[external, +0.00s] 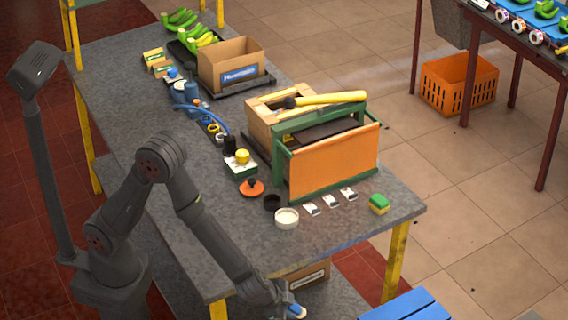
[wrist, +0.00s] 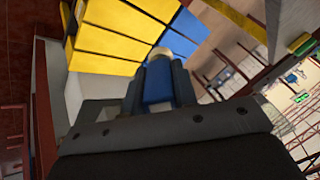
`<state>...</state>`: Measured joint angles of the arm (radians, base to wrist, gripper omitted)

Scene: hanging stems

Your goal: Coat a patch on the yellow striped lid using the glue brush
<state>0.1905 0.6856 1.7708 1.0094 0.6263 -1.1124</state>
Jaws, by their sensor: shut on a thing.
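My gripper (wrist: 160,82) is shut on a blue thing with a pale rounded end (wrist: 158,88), which looks like the glue brush. Its pale end points away from the jaws. In the external view my gripper (external: 286,306) is low at the bottom edge, in front of the table, with a bit of blue and white at its tip. A yellow panel with dark stripes, which looks like the yellow striped lid (wrist: 118,38), fills the upper middle of the wrist view, beyond the jaws. I cannot tell whether the brush touches it. The lid does not show clearly in the external view.
A cardboard box (external: 310,275) sits under the table.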

